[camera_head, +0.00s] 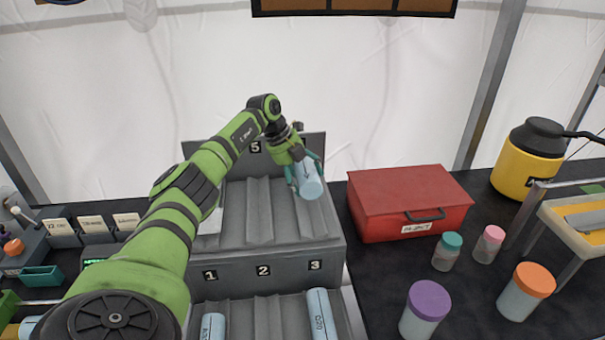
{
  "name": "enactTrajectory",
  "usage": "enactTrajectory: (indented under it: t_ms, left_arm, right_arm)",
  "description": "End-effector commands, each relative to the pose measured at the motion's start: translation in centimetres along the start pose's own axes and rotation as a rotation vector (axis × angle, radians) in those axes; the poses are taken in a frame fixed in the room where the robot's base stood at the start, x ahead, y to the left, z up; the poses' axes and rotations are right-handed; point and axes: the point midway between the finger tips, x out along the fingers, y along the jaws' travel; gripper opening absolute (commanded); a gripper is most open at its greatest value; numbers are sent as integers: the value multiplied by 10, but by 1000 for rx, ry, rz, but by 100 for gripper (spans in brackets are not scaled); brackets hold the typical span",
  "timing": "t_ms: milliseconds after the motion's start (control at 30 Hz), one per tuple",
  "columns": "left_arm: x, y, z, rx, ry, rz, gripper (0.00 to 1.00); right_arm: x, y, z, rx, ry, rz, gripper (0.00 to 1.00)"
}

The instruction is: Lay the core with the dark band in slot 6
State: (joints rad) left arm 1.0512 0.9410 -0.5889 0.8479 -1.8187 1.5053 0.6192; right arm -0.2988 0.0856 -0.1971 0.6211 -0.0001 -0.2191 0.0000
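My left gripper (303,170) reaches in from the lower left over the upper tier of a grey slotted rack (262,270). Its teal fingers are closed around a pale blue core (311,189), whose near end faces me. The core is tilted, at the right-hand channel of the upper tier; I cannot tell whether it touches the channel. No dark band shows clearly on it. The label 5 (255,147) is visible on the back plate; the label to its right is hidden behind the gripper. My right gripper is not in view.
The lower tier, labelled 1, 2 and 3, holds pale cores at 1 (212,327) and 3 (321,316). A red box (408,200) stands close to the rack's right. Lidded jars (426,308) and a yellow jug (526,165) stand farther right.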

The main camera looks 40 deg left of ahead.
Motion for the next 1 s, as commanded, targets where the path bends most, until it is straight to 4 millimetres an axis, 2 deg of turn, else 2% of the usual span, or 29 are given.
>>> enactTrajectory:
  t_ms: [600, 1000]
  left_arm:
    - [46, 20, 0, 0, 0, -2, 30]
    - [62, 28, -1, 0, 3, 3, 30]
  right_arm:
    - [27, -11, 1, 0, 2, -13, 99]
    - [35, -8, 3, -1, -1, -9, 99]
